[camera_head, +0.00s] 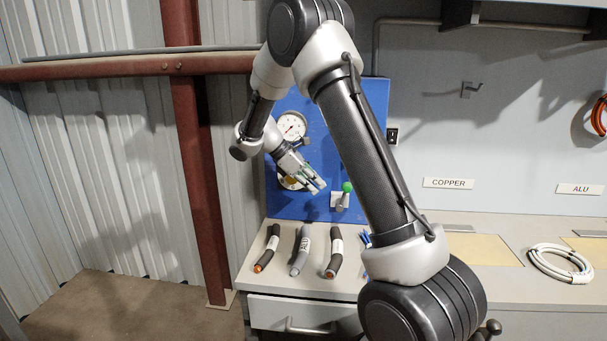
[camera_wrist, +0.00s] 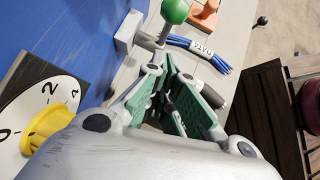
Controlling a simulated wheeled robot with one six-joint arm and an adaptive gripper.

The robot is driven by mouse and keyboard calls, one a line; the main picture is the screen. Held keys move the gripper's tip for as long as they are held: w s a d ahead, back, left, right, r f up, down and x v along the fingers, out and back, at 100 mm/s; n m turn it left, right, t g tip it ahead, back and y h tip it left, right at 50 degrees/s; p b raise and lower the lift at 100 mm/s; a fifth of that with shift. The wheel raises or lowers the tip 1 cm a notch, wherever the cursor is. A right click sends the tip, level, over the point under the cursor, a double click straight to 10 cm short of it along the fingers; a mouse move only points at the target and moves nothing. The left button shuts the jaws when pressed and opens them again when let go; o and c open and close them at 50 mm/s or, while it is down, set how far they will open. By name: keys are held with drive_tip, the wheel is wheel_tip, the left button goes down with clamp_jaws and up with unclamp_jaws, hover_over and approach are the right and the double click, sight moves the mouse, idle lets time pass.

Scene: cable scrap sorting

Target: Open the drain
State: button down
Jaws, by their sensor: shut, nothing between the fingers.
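A lever with a green ball end (camera_head: 347,186) sticks out from a grey mount (camera_head: 337,200) low on the blue panel (camera_head: 320,122). In the wrist view the green ball (camera_wrist: 175,9) is at the top edge, just beyond the fingertips. My gripper (camera_head: 320,187) is shut and empty in front of the panel, just left of the lever. In the wrist view its green-padded fingers (camera_wrist: 163,66) converge toward the lever; I cannot tell whether they touch it. A yellow knob (camera_wrist: 47,124) on a numbered dial (camera_wrist: 70,97) is to the left. No part is labelled as a drain.
A round gauge (camera_head: 291,127) sits above my gripper. Several cable pieces, including a grey one (camera_head: 301,251), lie on the counter (camera_head: 257,287) below. Blue cables (camera_wrist: 199,51) lie near the lever. A white cable coil (camera_head: 560,263) is farther right.

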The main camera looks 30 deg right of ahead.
drive_tip(key=shift+s+d+f, duration=0.1)
drive_tip(key=shift+s+d, duration=0.2)
drive_tip(key=shift+d, duration=0.35)
drive_tip(key=shift+s+d+f, duration=0.1)
drive_tip(key=shift+s+d, duration=0.15)
drive_tip(key=shift+d, duration=0.45)
drive_tip(key=shift+s+d+f, duration=0.1)
drive_tip(key=shift+s+d, duration=0.2)
drive_tip(key=shift+d, duration=0.35)
drive_tip(key=shift+s+d+r+t+y, duration=0.25)
drive_tip(key=shift+d+t+y, duration=0.1)
drive_tip(key=shift+y, duration=0.15)
drive_tip(key=shift+s+d+r, duration=0.1)
drive_tip(key=shift+s+d, duration=0.45)
drive_tip(key=shift+d, duration=0.25)
drive_tip(key=shift+s+d+r, duration=0.1)
drive_tip(key=shift+s+d, duration=0.45)
drive_tip(key=shift+d, duration=0.2)
drive_tip(key=v, duration=1.3)
drive_tip(key=shift+s+d+r, duration=0.25)
drive_tip(key=shift+s+d, duration=0.05)
drive_tip(key=shift+s, duration=0.05)
